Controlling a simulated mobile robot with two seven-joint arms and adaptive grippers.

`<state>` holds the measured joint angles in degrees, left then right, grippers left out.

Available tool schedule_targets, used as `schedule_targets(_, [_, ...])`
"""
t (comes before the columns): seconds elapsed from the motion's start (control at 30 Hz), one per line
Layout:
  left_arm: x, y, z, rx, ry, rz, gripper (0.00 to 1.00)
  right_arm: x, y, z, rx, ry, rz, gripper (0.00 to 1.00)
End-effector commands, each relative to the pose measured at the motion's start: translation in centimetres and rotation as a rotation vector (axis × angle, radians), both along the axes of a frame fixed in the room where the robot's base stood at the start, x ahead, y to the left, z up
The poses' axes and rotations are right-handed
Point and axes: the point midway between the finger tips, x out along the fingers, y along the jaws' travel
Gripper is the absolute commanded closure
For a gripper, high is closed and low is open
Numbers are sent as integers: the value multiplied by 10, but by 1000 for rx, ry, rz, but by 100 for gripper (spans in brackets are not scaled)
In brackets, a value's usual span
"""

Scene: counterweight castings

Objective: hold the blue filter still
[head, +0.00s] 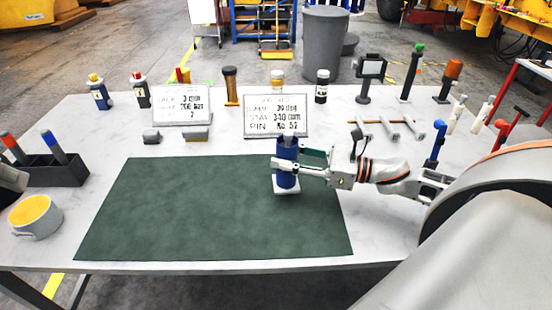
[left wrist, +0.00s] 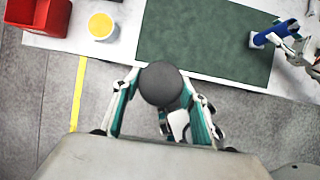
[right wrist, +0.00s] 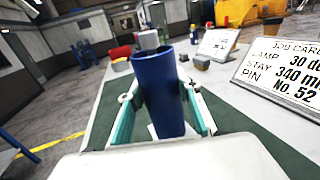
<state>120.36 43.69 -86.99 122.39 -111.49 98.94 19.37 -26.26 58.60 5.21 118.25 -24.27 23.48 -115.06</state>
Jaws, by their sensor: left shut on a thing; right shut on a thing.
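The blue filter (head: 287,147) is an upright blue cylinder above the right part of the dark green mat (head: 190,210). My right gripper (head: 285,166) is shut around its side; in the right wrist view the filter (right wrist: 160,90) stands between the two fingers. A small white piece (head: 287,191) shows right under the filter; I cannot tell if they touch. My left gripper (left wrist: 160,80) is shut on a dark grey round-topped thing (left wrist: 161,84), in front of the table edge. The left wrist view also shows the filter (left wrist: 276,33).
Two printed cards (head: 275,116) stand behind the mat. Bottles and stands line the back edge. A yellow-topped grey cup (head: 35,217) and a dark holder (head: 60,172) with markers are at the left. The mat's left and middle are clear.

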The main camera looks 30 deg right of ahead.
Motion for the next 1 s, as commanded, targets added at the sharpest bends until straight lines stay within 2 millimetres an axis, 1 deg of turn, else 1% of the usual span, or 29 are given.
schedule_targets(0.17, [0, 0, -2, 1, 1, 0, 72, -19, -32, -2, 1, 3, -4, 100])
schedule_targets(0.4, [1, 0, -5, 0, 2, 1, 72, -50, -82, -1, 0, 1, -5, 100])
schedule_targets(0.5, [1, 0, -8, 0, 4, 0, 72, -60, -99, -1, 0, 0, -4, 100])
schedule_targets(0.7, [1, 0, -11, 0, 5, 0, 72, -73, -120, 0, 1, -2, -1, 100])
schedule_targets(0.8, [1, 0, -11, 0, 5, 0, 72, -76, -125, 1, 1, -2, 0, 100])
schedule_targets(1.0, [1, 0, -11, -1, 5, 0, 72, -78, -128, 1, 1, -2, 0, 100])
